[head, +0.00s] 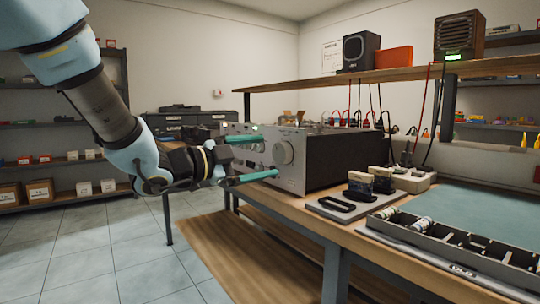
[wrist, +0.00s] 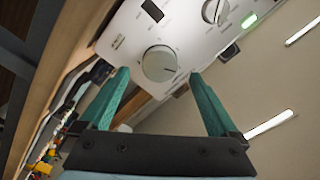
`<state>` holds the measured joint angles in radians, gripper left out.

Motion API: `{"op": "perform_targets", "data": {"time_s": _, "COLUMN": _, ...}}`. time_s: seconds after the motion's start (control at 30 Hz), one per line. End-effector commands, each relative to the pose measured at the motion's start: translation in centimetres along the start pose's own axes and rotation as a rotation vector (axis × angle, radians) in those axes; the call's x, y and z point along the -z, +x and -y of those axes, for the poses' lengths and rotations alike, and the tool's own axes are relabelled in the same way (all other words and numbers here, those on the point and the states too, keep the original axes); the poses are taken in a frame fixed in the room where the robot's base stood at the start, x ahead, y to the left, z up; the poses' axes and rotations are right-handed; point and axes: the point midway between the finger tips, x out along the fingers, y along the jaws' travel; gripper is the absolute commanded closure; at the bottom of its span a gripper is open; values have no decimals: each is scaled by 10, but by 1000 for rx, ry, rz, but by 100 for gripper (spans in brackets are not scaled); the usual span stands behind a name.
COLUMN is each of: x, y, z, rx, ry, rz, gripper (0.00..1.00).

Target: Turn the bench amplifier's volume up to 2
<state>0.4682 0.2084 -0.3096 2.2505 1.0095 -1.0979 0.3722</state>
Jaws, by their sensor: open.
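The bench amplifier (head: 325,160) is a box with a silver front panel and dark sides, standing on the wooden bench. Its large round silver knob (head: 283,153) faces my gripper. In the wrist view the knob (wrist: 159,63) has a dark pointer line toward the right; the scale is too small to read. My gripper (head: 256,157) is open, with two teal fingers pointing at the panel. In the wrist view its fingertips (wrist: 159,73) lie to either side of the knob, apart from it. A smaller knob (wrist: 215,11) and a lit green indicator (wrist: 249,21) show further along the panel.
A grey tray with dark blocks (head: 345,208) and a divided black tray (head: 455,245) lie on the bench right of the amplifier. A wooden shelf (head: 400,74) with speakers runs above. The floor (head: 110,255) before the bench is clear at left.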

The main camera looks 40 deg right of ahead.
Motion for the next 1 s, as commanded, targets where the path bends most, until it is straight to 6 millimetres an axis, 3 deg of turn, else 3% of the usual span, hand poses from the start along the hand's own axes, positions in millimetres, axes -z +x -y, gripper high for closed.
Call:
{"op": "perform_targets", "data": {"time_s": 0.2, "x": 0, "y": -45, "z": 1, "rx": 1, "ry": 1, "rz": 3, "gripper": 4}}
{"op": "perform_targets", "data": {"time_s": 0.4, "x": 0, "y": -68, "z": 0, "rx": 1, "ry": 0, "rz": 1, "gripper": 4}}
{"op": "perform_targets", "data": {"time_s": 1.0, "x": 0, "y": -73, "z": 0, "rx": -1, "ry": 0, "rz": 0, "gripper": 4}}
